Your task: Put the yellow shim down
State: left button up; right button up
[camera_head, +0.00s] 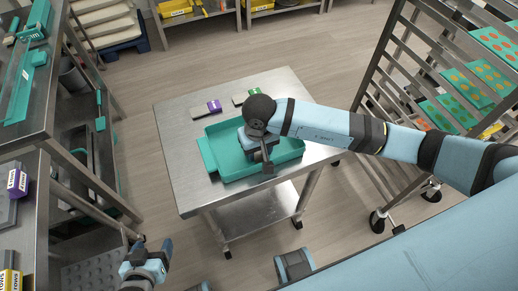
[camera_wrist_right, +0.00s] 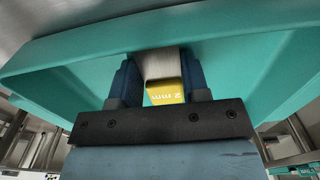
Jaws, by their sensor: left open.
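In the head view, my right gripper (camera_head: 266,165) is over the teal tray (camera_head: 208,152) on the steel table, and the arm hides the shim. I cannot tell whether the shim touches the tray. My left gripper (camera_head: 150,264) is open and empty at the lower left, away from the table.
A purple-ended shim (camera_head: 213,106) and a green-ended shim (camera_head: 241,98) lie on the steel table (camera_head: 180,115) behind the tray. A rack (camera_head: 375,100) with trays of gummies stands at the right. Steel benches stand at the left. The table's left strip is bare.

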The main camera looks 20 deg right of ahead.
jog(key=shift+o, duration=0.7)
jog(key=shift+s+a+f, duration=0.1)
jog(key=shift+s+f, duration=0.2)
jog(key=shift+f, duration=0.45)
jog(key=shift+r, duration=0.2)
notch_tip(320, 180, up, 13)
jog(key=p, duration=0.1)
jog(key=shift+w+r, duration=0.15)
jog(key=shift+w, duration=0.15)
